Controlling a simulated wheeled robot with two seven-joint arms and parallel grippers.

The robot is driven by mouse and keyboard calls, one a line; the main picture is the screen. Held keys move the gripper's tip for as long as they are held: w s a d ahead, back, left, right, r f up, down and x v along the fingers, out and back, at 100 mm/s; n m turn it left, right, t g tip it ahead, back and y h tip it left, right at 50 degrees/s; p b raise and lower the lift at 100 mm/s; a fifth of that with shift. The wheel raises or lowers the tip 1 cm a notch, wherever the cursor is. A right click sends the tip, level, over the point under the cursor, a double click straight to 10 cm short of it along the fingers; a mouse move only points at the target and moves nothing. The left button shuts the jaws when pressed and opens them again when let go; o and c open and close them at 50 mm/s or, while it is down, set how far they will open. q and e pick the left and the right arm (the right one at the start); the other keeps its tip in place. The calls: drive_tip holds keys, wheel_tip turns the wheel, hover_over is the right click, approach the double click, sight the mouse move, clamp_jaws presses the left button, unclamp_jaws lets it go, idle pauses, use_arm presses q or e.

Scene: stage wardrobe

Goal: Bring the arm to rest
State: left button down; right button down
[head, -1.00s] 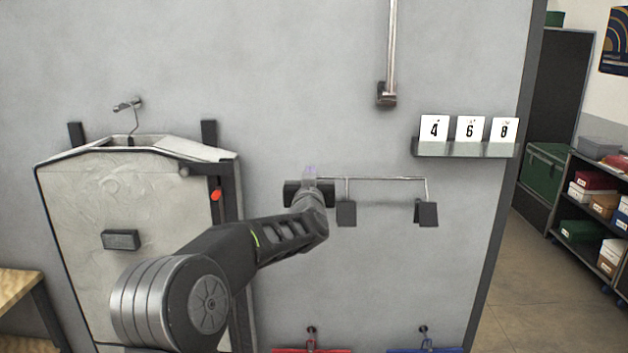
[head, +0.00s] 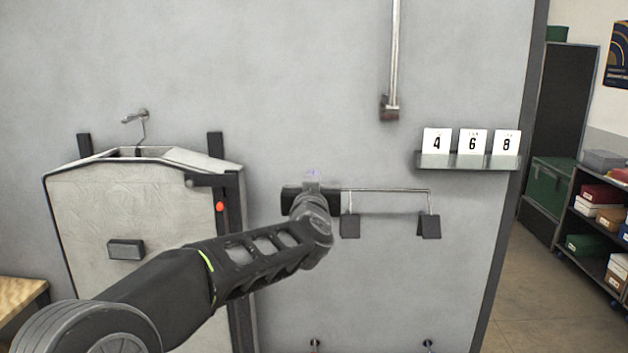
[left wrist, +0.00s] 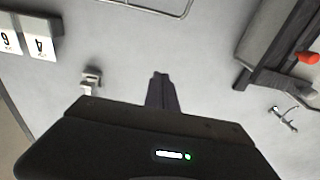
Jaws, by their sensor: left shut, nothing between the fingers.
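My left arm (head: 250,262) comes in from the lower left of the head view and reaches toward the grey wall. My left gripper (head: 313,181) is at the left end of a thin wall rail, seen from behind; whether it touches the rail cannot be told. In the left wrist view its fingers (left wrist: 160,88) are shut together with nothing between them, pointing at bare wall. My right arm and gripper are not in view.
The wire rail (head: 388,190) has two dark plates. A pale hinged panel (head: 85,210) with a red knob (head: 220,207) hangs left, under a hook (head: 136,116). A shelf (head: 468,160) holds number cards 4, 6, 8. A vertical rod (head: 395,60) hangs above. Floor is free at right.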

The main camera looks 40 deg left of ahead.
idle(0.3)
use_arm(q)
drive_tip(key=w+d+f+h, duration=0.3)
drive_tip(key=d+f, duration=0.3)
drive_tip(key=f, duration=0.3)
drive_tip(key=w+d+f+h, duration=0.25)
drive_tip(key=d+f, duration=0.35)
drive_tip(key=f, duration=0.4)
drive_tip(key=s+d+f+m+g+h, duration=0.15)
drive_tip(key=d+f, duration=0.25)
drive_tip(key=f, duration=0.4)
drive_tip(key=s+d+f+g+h, duration=0.2)
drive_tip(key=d+f, duration=0.3)
drive_tip(key=f, duration=0.2)
drive_tip(key=s+d+f+m+g+h, duration=0.15)
drive_tip(key=d+f, duration=0.25)
drive_tip(key=f, duration=0.4)
drive_tip(key=s+d+f+g+h, duration=0.35)
drive_tip(key=s+d+f, duration=0.65)
drive_tip(key=s+f, duration=0.35)
drive_tip(key=s+d+f+m+g, duration=0.1)
drive_tip(key=s+d+f+g, duration=0.2)
drive_tip(key=s, duration=0.6)
drive_tip(key=s+d+f+m+g+h, duration=0.1)
drive_tip(key=s+d+f+g, duration=0.2)
drive_tip(key=s, duration=0.7)
wheel_tip(320, 180, down, 5)
drive_tip(key=shift+d+r+m+h, duration=0.2)
drive_tip(key=shift+d+m+h, duration=0.1)
drive_tip(key=shift+d, duration=0.9)
